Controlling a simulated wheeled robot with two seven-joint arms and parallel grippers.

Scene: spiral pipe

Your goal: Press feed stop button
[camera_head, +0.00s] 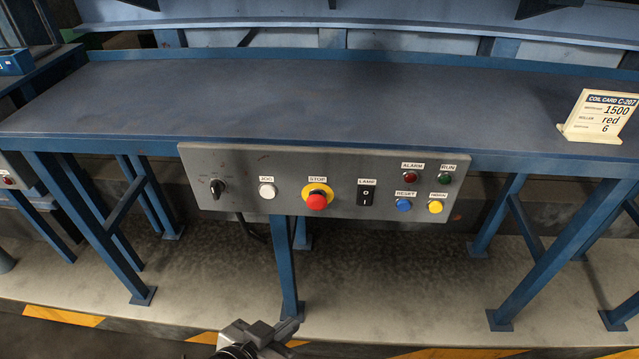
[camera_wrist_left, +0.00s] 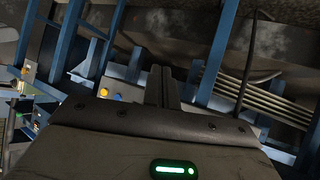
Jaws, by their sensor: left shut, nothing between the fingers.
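The control panel (camera_head: 335,205) is a grey box on the front edge of the blue table. Its button labelled STOP (camera_head: 317,199) is a red mushroom head on a yellow collar, left of the panel's middle. My left gripper (camera_head: 284,330) is at the bottom of the head view, below and apart from the panel. In the left wrist view its two fingers (camera_wrist_left: 162,86) are together with nothing between them. The red button cannot be made out in that view. My right gripper is not in view.
The panel also has a black selector (camera_head: 216,188), white JOG button (camera_head: 267,190), LAMP rocker (camera_head: 366,193), blue RESET button (camera_head: 403,205), yellow button (camera_head: 435,207), and red and green lamps. A coil card (camera_head: 600,115) stands on the otherwise clear tabletop (camera_head: 330,95). Blue legs (camera_head: 286,265) stand below.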

